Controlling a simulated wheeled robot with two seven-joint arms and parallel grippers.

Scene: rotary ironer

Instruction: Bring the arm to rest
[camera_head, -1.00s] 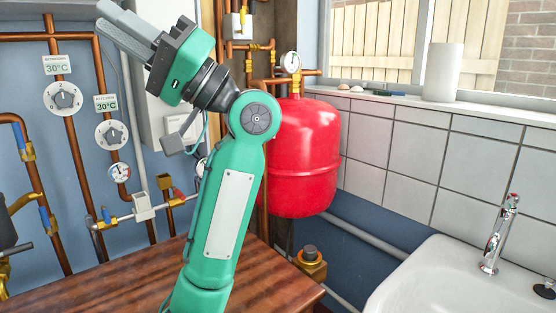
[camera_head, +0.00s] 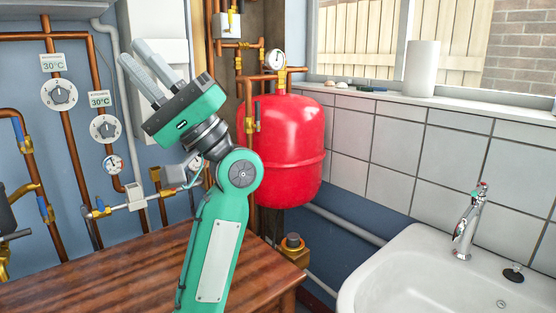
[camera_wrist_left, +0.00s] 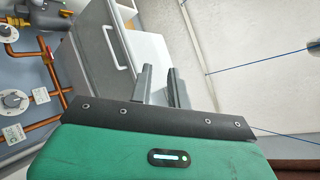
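My left arm (camera_head: 216,250), green with a pale plate, rises in front of the wooden table in the head view. Its gripper (camera_head: 136,52) is raised and tilted up to the left, in front of the blue wall and a white box. Its two grey fingers stand apart with a narrow gap and nothing between them. The same fingers (camera_wrist_left: 160,69) show in the left wrist view, also apart and empty. My right gripper is in neither view.
A red tank (camera_head: 290,150) hangs behind the arm's right side. Copper pipes and dials (camera_head: 59,94) line the left wall. The wooden tabletop (camera_head: 90,280) is bare where visible. A white sink (camera_head: 400,275) with a tap (camera_head: 468,222) is at right.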

